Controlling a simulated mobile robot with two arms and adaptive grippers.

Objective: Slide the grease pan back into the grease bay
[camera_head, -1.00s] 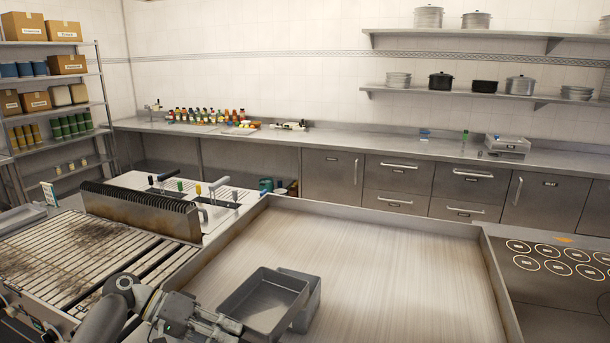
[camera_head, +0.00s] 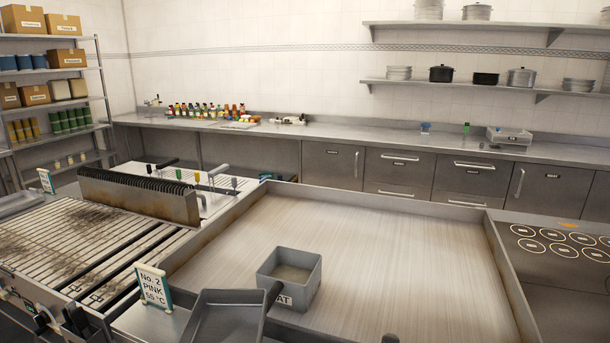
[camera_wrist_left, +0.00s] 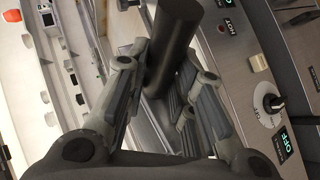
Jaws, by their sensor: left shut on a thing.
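A grey metal pan (camera_head: 226,318), which looks like the grease pan, shows at the bottom of the head view, its near part cut off by the frame. A grey square box marked FAT (camera_head: 305,290) stands just behind it and to its right on the flat plate. In the left wrist view my left gripper (camera_wrist_left: 163,78) is shut on a dark round handle (camera_wrist_left: 176,28); what the handle joins is out of frame. My left gripper is out of the head view. My right gripper is not in view. The grease bay cannot be made out.
A slatted grill (camera_head: 85,240) lies at the left. A small sign (camera_head: 153,287) reading No. 2 PINK 55 °C stands left of the pan. The wide steel plate (camera_head: 390,250) is mostly clear. A control panel (camera_wrist_left: 245,75) with a knob (camera_wrist_left: 268,103) runs close beside my left gripper.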

